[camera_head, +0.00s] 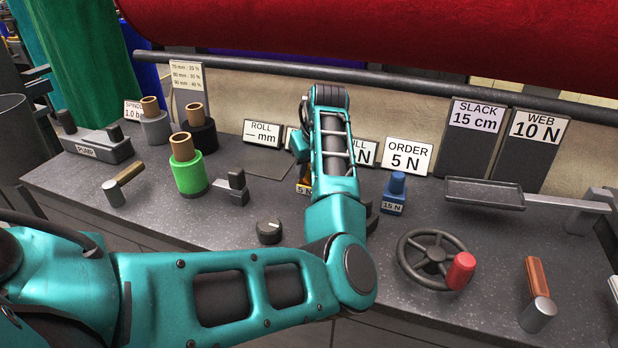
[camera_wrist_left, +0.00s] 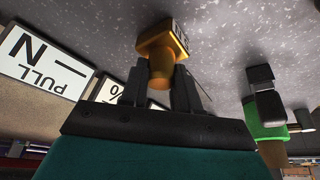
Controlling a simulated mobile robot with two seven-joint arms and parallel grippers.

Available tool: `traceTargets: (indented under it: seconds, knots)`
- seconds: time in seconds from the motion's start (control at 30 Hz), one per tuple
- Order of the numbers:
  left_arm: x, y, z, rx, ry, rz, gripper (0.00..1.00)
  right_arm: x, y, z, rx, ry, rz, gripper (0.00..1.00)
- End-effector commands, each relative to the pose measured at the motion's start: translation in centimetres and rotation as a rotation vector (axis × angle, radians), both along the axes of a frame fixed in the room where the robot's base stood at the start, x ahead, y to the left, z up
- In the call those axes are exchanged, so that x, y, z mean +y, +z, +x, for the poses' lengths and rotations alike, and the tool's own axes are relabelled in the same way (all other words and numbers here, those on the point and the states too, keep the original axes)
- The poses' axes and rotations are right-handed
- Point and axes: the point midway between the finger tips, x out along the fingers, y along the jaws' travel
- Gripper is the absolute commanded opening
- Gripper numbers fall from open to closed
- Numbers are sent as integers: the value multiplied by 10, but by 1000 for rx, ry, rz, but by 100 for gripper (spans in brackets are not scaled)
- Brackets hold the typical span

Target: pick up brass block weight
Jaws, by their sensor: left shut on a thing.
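The brass block weight (camera_wrist_left: 165,42) shows in the left wrist view with its knob between my left gripper's two dark fingers (camera_wrist_left: 160,82). The gripper is shut on that knob. A dark label is on the block's side. In the head view only a small yellow part of the weight (camera_head: 302,188) shows, with a "5 N" label; my left forearm hides the rest and the fingertips. I cannot tell whether the weight touches the counter. My right gripper is not in view.
A blue 15 N weight (camera_head: 396,190) stands to the right on the grey counter (camera_head: 340,278). A green roll (camera_head: 188,172) and a dark block (camera_head: 232,188) stand to the left. A black knob (camera_head: 269,231) and a handwheel (camera_head: 432,258) are nearer the front. Sign cards line the back.

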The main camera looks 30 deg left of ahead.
Motion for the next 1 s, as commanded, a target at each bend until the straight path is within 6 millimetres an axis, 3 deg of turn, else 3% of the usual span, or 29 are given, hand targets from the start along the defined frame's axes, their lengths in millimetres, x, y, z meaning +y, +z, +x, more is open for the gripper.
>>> traceTargets:
  seconds: [0.17, 0.27, 0.7, 1.0]
  knots:
    - [0, 6, 0, -1, 1, 2, 0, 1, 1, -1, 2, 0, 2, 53]
    - [1, 20, 1, -4, 1, 1, 0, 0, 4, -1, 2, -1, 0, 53]
    - [1, 134, 1, -5, 1, 3, 0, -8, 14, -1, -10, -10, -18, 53]
    - [1, 177, 1, -2, 0, 3, 0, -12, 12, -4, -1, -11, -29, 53]
